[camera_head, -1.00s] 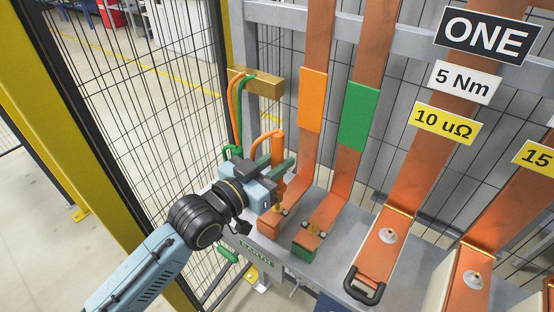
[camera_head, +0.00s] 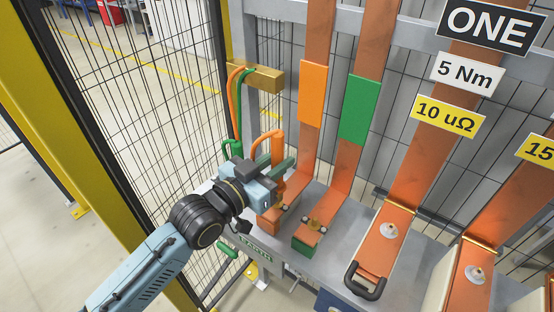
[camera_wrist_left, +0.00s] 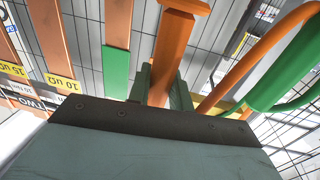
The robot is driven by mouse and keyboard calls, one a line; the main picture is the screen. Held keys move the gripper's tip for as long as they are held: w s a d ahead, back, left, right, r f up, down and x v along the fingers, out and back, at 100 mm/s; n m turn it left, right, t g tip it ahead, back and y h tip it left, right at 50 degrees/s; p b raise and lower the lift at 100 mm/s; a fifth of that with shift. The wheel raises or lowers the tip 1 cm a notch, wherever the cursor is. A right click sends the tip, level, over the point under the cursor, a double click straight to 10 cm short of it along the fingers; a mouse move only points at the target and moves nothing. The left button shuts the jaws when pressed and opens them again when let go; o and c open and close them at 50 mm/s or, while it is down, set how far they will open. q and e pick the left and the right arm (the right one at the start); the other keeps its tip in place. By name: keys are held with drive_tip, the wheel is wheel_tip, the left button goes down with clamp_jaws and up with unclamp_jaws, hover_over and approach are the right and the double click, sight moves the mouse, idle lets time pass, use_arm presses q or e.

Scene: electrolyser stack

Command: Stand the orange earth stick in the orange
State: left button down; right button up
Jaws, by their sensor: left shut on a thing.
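The orange earth stick (camera_head: 278,150) is upright in my left gripper (camera_head: 280,178), with its cable looping from the top. In the left wrist view the orange stick (camera_wrist_left: 173,48) stands between the two fingers of the left gripper (camera_wrist_left: 163,88). The orange-marked copper bar (camera_head: 312,95) ends in an orange foot (camera_head: 268,223) right below the gripper. The stick's lower end is close over the brass fitting on this foot; I cannot tell whether it is seated. My right gripper is out of view.
The green-marked bar (camera_head: 359,110) and its foot with a brass fitting (camera_head: 313,226) stand just to the right. A green stick (camera_head: 231,149) hangs at the left by the wooden block (camera_head: 256,78). Mesh fence (camera_head: 140,90) closes the left side.

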use_arm(q)
drive_tip(key=shift+f+b, duration=0.5)
drive_tip(key=shift+f, duration=0.4)
drive_tip(key=c, duration=1.2)
unclamp_jaws()
drive_tip(key=b+v, duration=0.1)
drive_tip(key=v, duration=1.2)
drive_tip(key=shift+s+a+b, duration=0.1)
drive_tip(key=shift+a+b, duration=0.1)
drive_tip(key=shift+b, duration=0.1)
drive_tip(key=shift+f, duration=0.1)
